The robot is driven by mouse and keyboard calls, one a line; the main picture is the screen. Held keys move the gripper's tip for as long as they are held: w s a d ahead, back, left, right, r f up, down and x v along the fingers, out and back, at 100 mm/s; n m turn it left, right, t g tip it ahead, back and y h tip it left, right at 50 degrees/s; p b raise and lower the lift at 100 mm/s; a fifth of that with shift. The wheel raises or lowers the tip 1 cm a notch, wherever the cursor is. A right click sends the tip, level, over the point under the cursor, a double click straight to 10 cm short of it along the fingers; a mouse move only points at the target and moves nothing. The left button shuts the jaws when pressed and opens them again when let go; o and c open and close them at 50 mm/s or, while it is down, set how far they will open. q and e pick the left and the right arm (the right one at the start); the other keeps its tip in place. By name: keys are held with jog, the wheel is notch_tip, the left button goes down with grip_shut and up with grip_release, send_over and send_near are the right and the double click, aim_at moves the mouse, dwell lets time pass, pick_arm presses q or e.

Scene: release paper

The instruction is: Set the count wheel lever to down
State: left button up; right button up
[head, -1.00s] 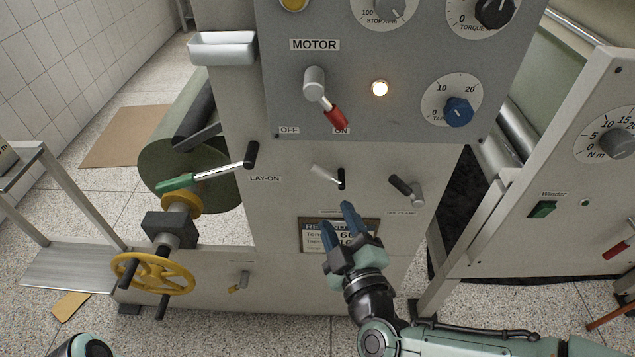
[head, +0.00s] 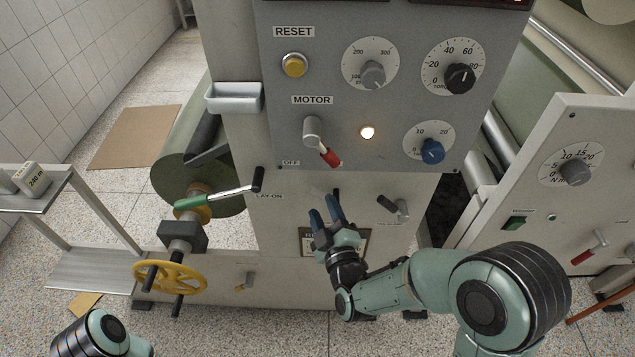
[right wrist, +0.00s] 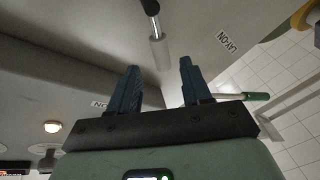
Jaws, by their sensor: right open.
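A small lever with a black end (head: 336,193) is on the machine's pale front panel, below the motor switch. My right gripper mostly hides it in the head view. Its label is not readable, so I cannot confirm it is the count wheel lever. In the right wrist view a silver and black lever (right wrist: 156,40) stands just beyond and between the fingertips, apart from them. My right gripper (head: 322,206) is open and empty in front of the panel; its two blue fingers also show in the right wrist view (right wrist: 158,68). My left gripper is out of view.
The motor lever (head: 323,147) with a red grip is above. The lay-on lever (head: 215,196) with a green grip is at the left, above a yellow handwheel (head: 170,278). Another small lever (head: 396,207) sits close on the right.

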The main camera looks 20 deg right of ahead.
aim_at(319, 197)
jog(key=w, duration=0.6)
jog(key=shift+f+p, duration=0.15)
jog(key=shift+p, duration=0.25)
grip_shut()
